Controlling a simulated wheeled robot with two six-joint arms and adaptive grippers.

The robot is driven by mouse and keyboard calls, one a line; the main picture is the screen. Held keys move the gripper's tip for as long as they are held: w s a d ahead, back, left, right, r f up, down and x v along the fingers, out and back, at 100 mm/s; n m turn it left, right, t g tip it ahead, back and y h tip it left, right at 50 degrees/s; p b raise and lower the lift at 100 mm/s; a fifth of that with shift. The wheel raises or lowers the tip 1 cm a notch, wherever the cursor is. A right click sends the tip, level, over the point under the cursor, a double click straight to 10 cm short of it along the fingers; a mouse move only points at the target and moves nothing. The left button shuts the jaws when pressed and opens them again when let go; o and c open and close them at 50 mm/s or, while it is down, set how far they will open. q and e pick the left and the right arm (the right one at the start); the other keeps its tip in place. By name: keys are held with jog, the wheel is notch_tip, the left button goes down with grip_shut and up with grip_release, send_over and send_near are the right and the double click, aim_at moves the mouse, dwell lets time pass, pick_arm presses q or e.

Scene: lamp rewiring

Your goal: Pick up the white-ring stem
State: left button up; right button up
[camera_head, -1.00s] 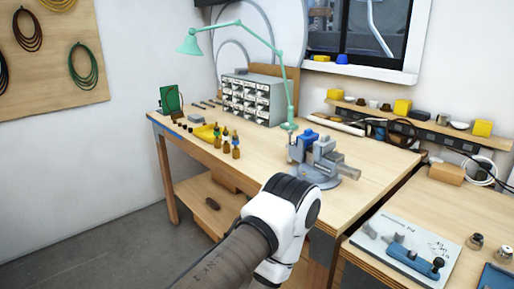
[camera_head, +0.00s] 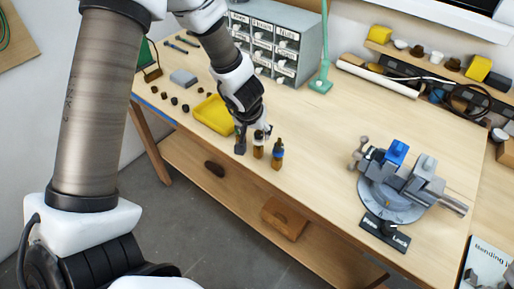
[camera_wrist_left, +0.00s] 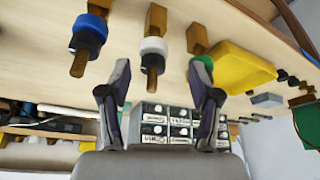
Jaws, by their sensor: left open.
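The white-ring stem (camera_wrist_left: 153,46) stands on the bench in the middle of a short row, brown with a pale ring. In the head view its lower part (camera_head: 258,152) shows just below my left gripper (camera_head: 254,138). In the left wrist view, which is upside down, it lies between the open fingers of my left gripper (camera_wrist_left: 160,72), which hold nothing; I cannot tell whether they surround it. The blue-ring stem (camera_head: 277,155) stands to the right, and the green-ring stem (camera_wrist_left: 202,65) shows behind a finger in the wrist view. My right gripper is not in view.
A yellow tray (camera_head: 214,116) lies close to the left of the stems. A drawer cabinet (camera_head: 290,48) and green lamp base (camera_head: 320,85) stand behind. A vise (camera_head: 392,195) stands at right. The bench's front edge is close to the stems.

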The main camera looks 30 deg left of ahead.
aim_at(258, 135)
pick_arm(q)
jog(key=b+x, duration=0.1)
jog(key=x, duration=0.1)
jog(key=d+b+x, duration=0.1)
jog(key=x, duration=0.1)
jog(key=shift+f, duration=0.25)
jog(key=shift+w+a+f, duration=0.15)
jog(key=shift+w+a, duration=0.05)
jog(key=shift+a, duration=0.1)
jog(key=shift+s, duration=0.1)
jog(key=c, duration=0.5)
jog(key=shift+s+d+r, duration=0.15)
jog(key=shift+d+r, duration=0.1)
grip_shut()
